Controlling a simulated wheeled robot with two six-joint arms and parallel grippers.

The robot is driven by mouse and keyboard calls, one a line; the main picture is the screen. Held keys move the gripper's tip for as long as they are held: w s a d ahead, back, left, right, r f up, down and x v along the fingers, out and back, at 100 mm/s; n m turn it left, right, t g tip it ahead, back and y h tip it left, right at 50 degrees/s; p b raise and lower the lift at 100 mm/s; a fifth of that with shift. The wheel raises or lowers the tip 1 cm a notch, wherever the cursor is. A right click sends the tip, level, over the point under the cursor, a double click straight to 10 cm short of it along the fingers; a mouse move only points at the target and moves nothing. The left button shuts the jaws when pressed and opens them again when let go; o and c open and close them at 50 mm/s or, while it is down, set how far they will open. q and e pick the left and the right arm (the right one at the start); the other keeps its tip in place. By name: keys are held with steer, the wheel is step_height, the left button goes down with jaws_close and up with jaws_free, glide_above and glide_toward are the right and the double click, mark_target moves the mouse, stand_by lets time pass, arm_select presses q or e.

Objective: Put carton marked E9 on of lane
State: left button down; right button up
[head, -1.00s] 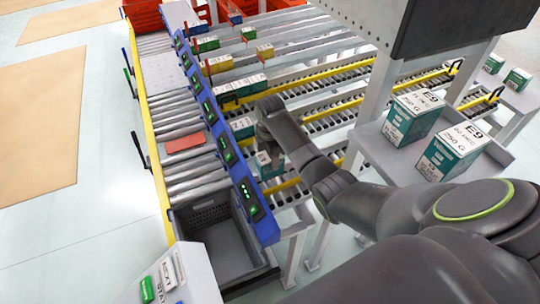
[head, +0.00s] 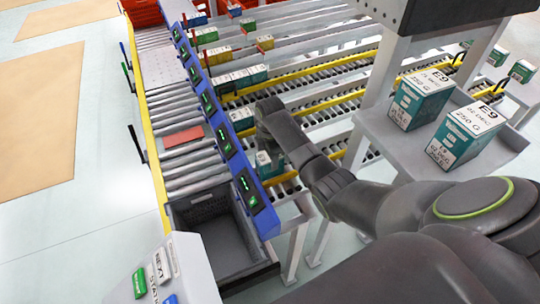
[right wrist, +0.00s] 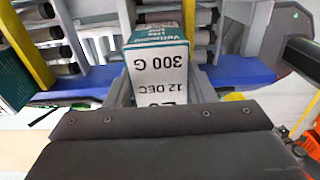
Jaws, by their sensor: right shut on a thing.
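My right gripper (head: 270,150) is shut on a white-and-teal carton (right wrist: 157,65), whose upside-down print reads 300 G and 12 DEC; the last line is partly hidden by the gripper. In the head view this carton (head: 263,159) is at the near end of the roller lanes, beside the blue rail; whether it touches the rollers cannot be told. Two cartons marked E9 stand on the grey shelf at right, a farther one (head: 420,97) and a nearer one (head: 466,136), both reading 250 G. My left gripper is not in view.
Roller lanes (head: 340,100) with yellow edges run to the right from the blue rail (head: 205,95) with lit displays. Several cartons stand at the lane ends. A grey crate (head: 190,215) sits at the near end of the left conveyor, which bears a red flat piece (head: 183,137). A post (head: 378,90) stands beside the shelf.

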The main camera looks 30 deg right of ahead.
stand_by(0.4)
steer(key=o, duration=1.2)
step_height(320, 180, up, 17)
steer(key=p, duration=0.5)
steer(key=shift+r, duration=0.2)
